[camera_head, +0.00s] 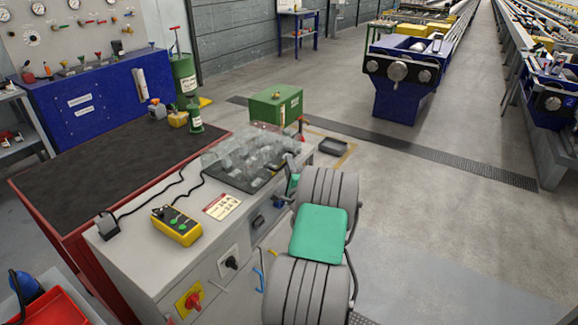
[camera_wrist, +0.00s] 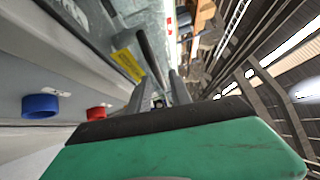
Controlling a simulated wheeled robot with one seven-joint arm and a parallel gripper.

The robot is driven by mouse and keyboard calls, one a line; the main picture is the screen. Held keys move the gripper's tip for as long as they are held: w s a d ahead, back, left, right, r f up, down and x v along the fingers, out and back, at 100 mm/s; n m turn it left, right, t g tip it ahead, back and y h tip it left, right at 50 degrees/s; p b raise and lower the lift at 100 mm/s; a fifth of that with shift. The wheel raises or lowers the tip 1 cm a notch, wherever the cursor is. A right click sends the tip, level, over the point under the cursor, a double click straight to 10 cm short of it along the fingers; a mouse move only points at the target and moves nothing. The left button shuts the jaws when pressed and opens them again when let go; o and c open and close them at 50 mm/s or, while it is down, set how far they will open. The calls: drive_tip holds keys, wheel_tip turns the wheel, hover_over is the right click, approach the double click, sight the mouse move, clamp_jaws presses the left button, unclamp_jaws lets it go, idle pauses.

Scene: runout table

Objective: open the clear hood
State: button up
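The clear hood (camera_head: 232,147) is a see-through cover over a dark recess with grey parts in it, on the grey bench top in the head view. It looks lowered. My gripper (camera_head: 289,163) is at the hood's right front edge, small and partly hidden by my arm. In the wrist view, my gripper's two grey fingers (camera_wrist: 163,77) stand apart on either side of a dark bar (camera_wrist: 149,52), which looks like the hood's handle. The bar runs between the fingertips. I cannot tell whether they press on it.
A yellow control box (camera_head: 176,226) with a cable and a label card (camera_head: 222,206) lie left of the hood. A green box (camera_head: 275,105) is beyond.

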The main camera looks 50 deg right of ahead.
clamp_jaws()
idle(1.1)
